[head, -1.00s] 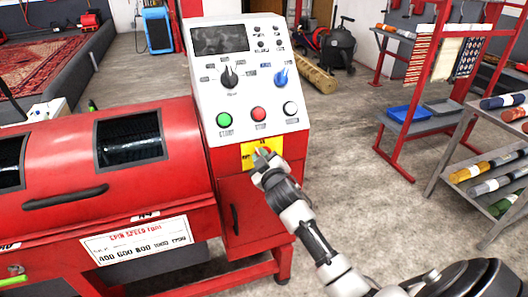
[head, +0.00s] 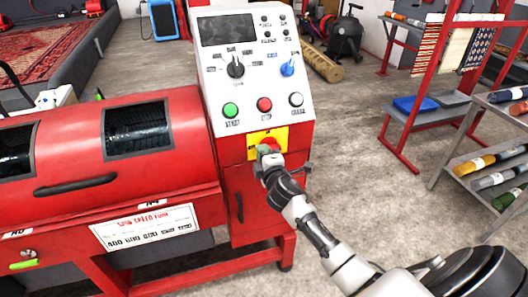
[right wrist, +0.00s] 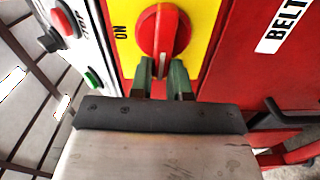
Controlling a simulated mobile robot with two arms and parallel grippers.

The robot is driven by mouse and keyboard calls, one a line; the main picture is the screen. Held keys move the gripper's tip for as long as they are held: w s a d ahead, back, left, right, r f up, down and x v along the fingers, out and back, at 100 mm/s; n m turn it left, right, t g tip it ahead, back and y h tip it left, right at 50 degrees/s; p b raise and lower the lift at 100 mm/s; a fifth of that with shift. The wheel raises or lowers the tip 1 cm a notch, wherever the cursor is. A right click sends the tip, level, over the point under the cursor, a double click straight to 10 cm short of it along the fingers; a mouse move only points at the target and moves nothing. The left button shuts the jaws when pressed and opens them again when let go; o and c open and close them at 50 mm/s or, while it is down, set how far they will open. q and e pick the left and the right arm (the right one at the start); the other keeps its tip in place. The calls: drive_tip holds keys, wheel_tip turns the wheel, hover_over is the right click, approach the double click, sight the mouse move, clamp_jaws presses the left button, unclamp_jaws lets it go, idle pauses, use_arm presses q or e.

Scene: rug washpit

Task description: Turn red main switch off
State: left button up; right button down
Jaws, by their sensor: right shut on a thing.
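The red main switch (right wrist: 165,32) is a round rotary knob on a yellow plate (right wrist: 205,15) on the red cabinet, below the white control panel. In the head view the switch (head: 268,145) is partly covered by my right gripper (head: 267,156). In the right wrist view my right gripper (right wrist: 165,68) is shut on the knob's raised grip bar, one finger on each side. The word ON shows on the plate, left of the knob in that view. Any other marking is hidden or out of frame. My left gripper is not in view.
The control panel (head: 262,80) carries green, red and white buttons and two selector knobs close above the switch. The red spin machine (head: 70,165) fills the left. A red rack (head: 405,160) and a shelf of rolls stand right, with bare floor between.

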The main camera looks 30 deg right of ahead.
drive_tip(key=shift+f+n, duration=0.15)
drive_tip(key=shift+n, duration=0.45)
drive_tip(key=c, duration=1.1)
unclamp_jaws()
drive_tip(key=v, duration=1.1)
drive_tip(key=shift+a, duration=0.1)
drive_tip(key=shift+w, duration=0.1)
